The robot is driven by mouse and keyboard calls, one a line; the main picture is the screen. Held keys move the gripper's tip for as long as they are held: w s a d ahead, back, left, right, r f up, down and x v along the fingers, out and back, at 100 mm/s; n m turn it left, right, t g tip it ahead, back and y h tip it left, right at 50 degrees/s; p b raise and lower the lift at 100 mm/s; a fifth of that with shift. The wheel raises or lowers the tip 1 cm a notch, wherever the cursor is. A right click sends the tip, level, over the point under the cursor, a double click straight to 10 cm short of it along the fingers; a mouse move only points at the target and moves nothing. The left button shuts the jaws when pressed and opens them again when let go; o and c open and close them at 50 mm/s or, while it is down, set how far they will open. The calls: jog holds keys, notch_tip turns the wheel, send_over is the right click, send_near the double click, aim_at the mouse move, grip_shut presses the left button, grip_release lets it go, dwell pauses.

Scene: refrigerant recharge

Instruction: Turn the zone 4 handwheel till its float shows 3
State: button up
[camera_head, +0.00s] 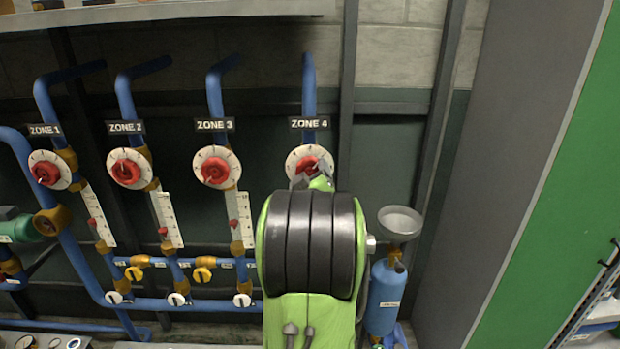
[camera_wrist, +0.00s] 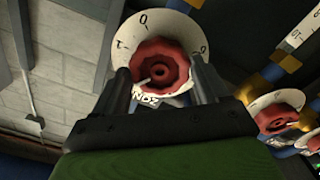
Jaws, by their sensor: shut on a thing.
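The zone 4 handwheel (camera_head: 307,164) is a red knob on a white numbered dial, below the ZONE 4 sign (camera_head: 309,123). In the wrist view the red handwheel (camera_wrist: 160,66) sits between my two dark fingers, with a pale pointer mark at its lower left. My gripper (camera_head: 314,180) is shut on it; in the wrist view my gripper (camera_wrist: 165,78) has one finger on each side of the knob. The zone 4 float and its scale are hidden behind my green and black arm in the head view, so its reading cannot be seen.
The zone 3 handwheel (camera_head: 215,170) and its scale (camera_head: 239,217) stand close to the left, with zone 2 (camera_head: 126,171) and zone 1 (camera_head: 46,173) beyond. A blue cylinder (camera_head: 383,300) and a grey funnel (camera_head: 400,222) stand right of my arm, before a grey panel (camera_head: 520,150).

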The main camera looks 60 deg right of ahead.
jog(key=shift+f, duration=0.15)
jog(key=shift+n+b, duration=0.7)
jog(key=shift+b, duration=0.05)
jog(key=shift+n+b, duration=0.55)
jog(key=shift+n, duration=0.05)
jog(key=shift+b, duration=0.3)
jog(key=o, duration=1.1)
jog(key=shift+n, duration=0.3)
jog(key=shift+c, duration=0.2)
